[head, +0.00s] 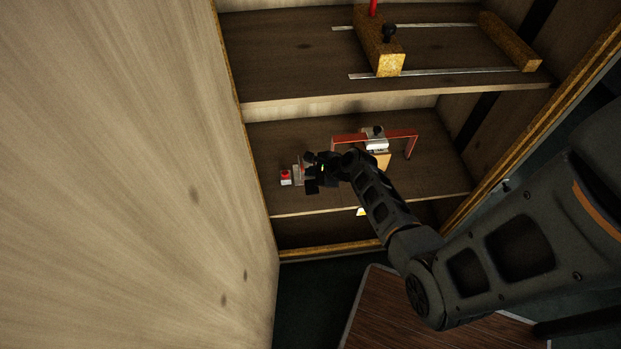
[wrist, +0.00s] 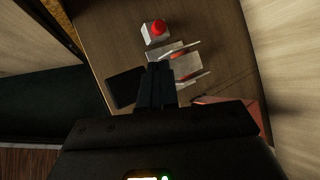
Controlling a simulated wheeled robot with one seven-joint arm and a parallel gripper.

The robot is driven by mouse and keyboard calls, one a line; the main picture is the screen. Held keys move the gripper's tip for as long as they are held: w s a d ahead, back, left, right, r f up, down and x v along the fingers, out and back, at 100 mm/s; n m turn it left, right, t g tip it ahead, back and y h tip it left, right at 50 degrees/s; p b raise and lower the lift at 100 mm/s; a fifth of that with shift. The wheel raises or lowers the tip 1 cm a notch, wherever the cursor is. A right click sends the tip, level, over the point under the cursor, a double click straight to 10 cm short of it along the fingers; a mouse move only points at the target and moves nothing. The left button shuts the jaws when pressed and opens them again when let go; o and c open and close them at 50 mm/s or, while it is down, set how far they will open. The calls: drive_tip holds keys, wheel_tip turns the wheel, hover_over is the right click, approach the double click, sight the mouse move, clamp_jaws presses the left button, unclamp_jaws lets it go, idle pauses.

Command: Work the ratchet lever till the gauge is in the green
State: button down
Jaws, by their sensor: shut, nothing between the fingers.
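My gripper (head: 318,172) is inside the middle shelf bay, low over the left part of the shelf board. In the wrist view its dark fingers (wrist: 157,84) are together with nothing between them. Just beyond the fingertips is a grey metal fixture (wrist: 187,65) with upright plates and red parts. It also shows at the left of my gripper in the head view (head: 298,171). I cannot tell whether it is the ratchet lever, or whether my fingers touch it. A flat black piece (wrist: 125,88) lies left of the fingers. I cannot make out a gauge or a green zone.
A white box with a red button (head: 286,177) stands left of the fixture. A red frame with a white block (head: 376,139) stands behind my arm. The upper shelf holds a wooden block with a black knob (head: 380,45). A tall wooden panel (head: 120,170) bounds the left.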

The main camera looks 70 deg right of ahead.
sight(313, 183)
idle(0.4)
drive_tip(key=shift+f, duration=0.4)
drive_tip(key=shift+s+a+f+b, duration=0.1)
drive_tip(key=shift+a+f+b, duration=0.05)
drive_tip(key=shift+f+b, duration=1.1)
idle(1.3)
drive_tip(key=shift+s+a+f+b, duration=0.1)
drive_tip(key=shift+a+f+b, duration=0.05)
drive_tip(key=shift+f, duration=0.3)
drive_tip(key=shift+s+a+f+b, duration=0.1)
drive_tip(key=shift+f+b, duration=0.05)
drive_tip(key=shift+f, duration=0.25)
idle(0.5)
drive_tip(key=shift+w+r+p, duration=0.1)
drive_tip(key=shift+r+p, duration=1.9)
drive_tip(key=shift+p, duration=0.1)
drive_tip(key=shift+w+d+r, duration=0.1)
drive_tip(key=shift+r, duration=0.25)
drive_tip(key=shift+d, duration=0.1)
